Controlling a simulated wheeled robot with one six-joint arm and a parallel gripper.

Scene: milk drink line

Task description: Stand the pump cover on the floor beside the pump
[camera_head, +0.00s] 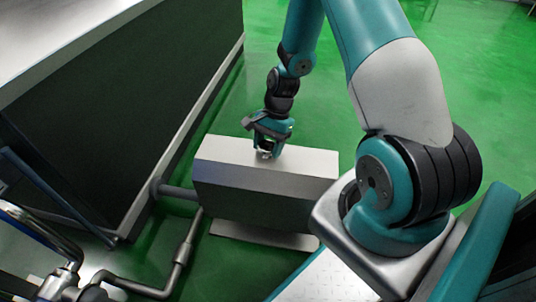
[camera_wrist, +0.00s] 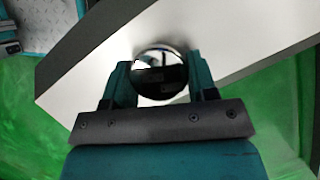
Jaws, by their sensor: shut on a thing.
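The pump cover (camera_head: 240,178) is a box with a pale top and dark grey sides, in the middle of the head view. It looks upright. My gripper (camera_head: 266,152) points down at its top and is shut on a round shiny knob there. In the wrist view the knob (camera_wrist: 158,75) sits between the two teal fingers, with the pale cover top (camera_wrist: 240,30) around it. A flat pale plate (camera_head: 262,236) shows under the cover's near side. The pump itself is not visible. I cannot tell whether the cover is lifted clear.
A large dark-sided cabinet (camera_head: 110,115) with a metal top stands at left. A short pipe (camera_head: 178,191) runs between it and the cover. Bent metal pipes (camera_head: 180,262) lie at lower left. Green floor (camera_head: 330,105) is open behind the cover.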

